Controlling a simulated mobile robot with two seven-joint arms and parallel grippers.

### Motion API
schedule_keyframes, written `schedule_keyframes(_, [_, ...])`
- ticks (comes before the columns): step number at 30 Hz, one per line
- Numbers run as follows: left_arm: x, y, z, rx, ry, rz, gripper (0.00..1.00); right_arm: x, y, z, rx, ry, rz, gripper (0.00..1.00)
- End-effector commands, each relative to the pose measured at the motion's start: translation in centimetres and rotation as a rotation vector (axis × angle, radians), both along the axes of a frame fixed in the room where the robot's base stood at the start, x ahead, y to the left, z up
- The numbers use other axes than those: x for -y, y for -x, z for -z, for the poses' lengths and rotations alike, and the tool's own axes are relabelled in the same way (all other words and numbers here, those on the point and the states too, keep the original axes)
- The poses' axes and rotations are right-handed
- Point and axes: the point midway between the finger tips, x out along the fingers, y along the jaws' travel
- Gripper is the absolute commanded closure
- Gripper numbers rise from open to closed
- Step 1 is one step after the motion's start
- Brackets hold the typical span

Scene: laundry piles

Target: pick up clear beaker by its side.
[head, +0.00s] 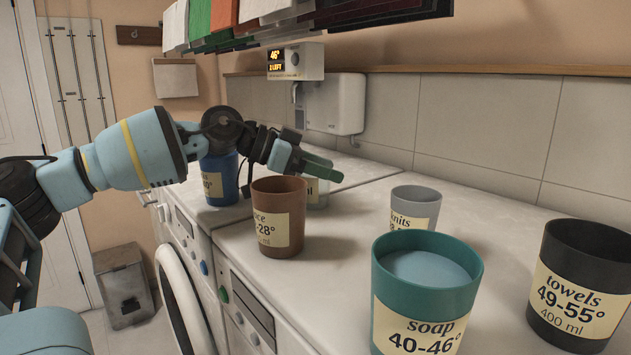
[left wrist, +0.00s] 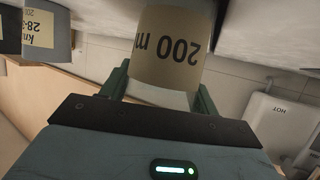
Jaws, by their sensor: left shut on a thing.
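The clear beaker (head: 318,192), with a cream label, stands at the back of the white machine tops, partly hidden behind my left gripper (head: 318,170). In the left wrist view the beaker (left wrist: 172,45) shows its "200 m" label upside down between the green fingers of my left gripper (left wrist: 162,88). The fingers are shut on its sides. In the head view I cannot tell whether its base touches the surface. My right gripper is in neither view.
A brown cup (head: 278,217) stands just in front of the gripper, and a blue cup (head: 220,180) is under my left arm. A grey cup (head: 415,207), teal soap cup (head: 425,295) and black towels cup (head: 580,285) stand to the right. A white dispenser (head: 335,103) hangs behind.

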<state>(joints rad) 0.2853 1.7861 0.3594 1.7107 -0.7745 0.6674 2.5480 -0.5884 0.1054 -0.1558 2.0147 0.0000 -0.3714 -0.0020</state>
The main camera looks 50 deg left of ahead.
Motion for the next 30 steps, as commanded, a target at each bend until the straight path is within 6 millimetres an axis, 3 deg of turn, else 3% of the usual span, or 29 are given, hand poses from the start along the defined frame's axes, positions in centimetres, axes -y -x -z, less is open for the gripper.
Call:
schedule_keyframes(7, [0.0,0.0,-1.3,0.002,-0.003,-0.001,0.62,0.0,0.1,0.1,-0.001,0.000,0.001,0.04])
schedule_keyframes(21, [0.0,0.0,-9.1,0.000,-0.002,-0.001,0.62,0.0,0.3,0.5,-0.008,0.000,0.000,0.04])
schedule_keyframes(30, [0.0,0.0,-10.1,0.000,0.000,0.001,0.62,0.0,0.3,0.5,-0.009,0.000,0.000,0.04])
